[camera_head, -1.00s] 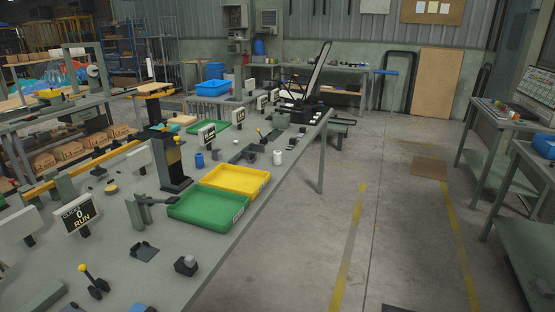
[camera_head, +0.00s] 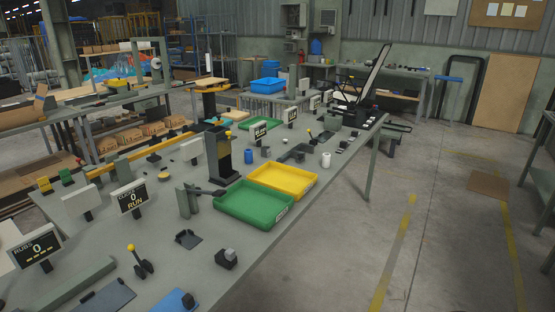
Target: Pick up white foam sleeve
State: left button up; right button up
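No thing in view is plainly a white foam sleeve. A small white upright cylinder (camera_head: 326,160) stands on the long grey workbench (camera_head: 215,272), beyond the yellow tray; it is too small to tell whether it is the sleeve. A smaller white round piece (camera_head: 284,142) lies on the bench to its left. Neither of my grippers shows in the head view.
A green tray (camera_head: 246,220) and a yellow tray (camera_head: 291,194) sit at the bench's right edge. A dark column (camera_head: 222,158), a blue cup (camera_head: 248,157) and several small displays stand on the bench. The floor (camera_head: 340,258) to the right is open, with yellow lines.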

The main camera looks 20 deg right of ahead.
aim_at(326, 158)
jog(key=i+l+u, duration=0.15)
jog(key=l+u, duration=0.2)
jog(key=i+l+u, duration=0.1)
jog(key=l+u, duration=0.3)
jog(key=i+l+u, duration=0.1)
jog(key=l+u, duration=0.4)
jog(key=l, duration=0.5)
jog(key=l+u, duration=0.15)
jog(key=l, duration=0.5)
jog(key=l+u, duration=0.1)
jog(key=l, duration=0.55)
jog(key=l+u, duration=0.15)
jog(key=l, duration=0.5)
jog(key=k+l+u, duration=0.15)
jog(key=l, duration=0.5)
jog(key=k+l, duration=0.1)
jog(key=l, duration=0.85)
jog(key=k+l, duration=0.15)
jog(key=l, duration=0.35)
